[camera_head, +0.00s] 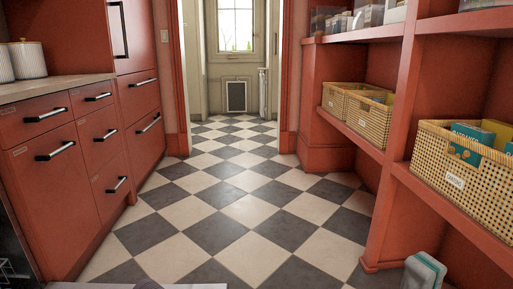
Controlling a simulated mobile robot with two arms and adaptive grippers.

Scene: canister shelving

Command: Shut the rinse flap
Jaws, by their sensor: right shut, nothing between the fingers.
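No rinse flap can be made out in the head view. A pale grey flat edge (195,286) shows along the bottom of the picture, too cut off to tell what it belongs to. The dark tip of my right gripper (148,284) just shows at the bottom edge, left of centre, by that pale edge. It is shut and empty; most of it is below the picture. Whether it touches anything cannot be seen. My left gripper is out of view.
Red drawers (60,158) under a wooden counter (45,91) line the left. Red shelves with woven baskets (452,172) stand at right. A dark appliance-like shape (14,262) is at lower left. The checkered floor (225,205) is clear.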

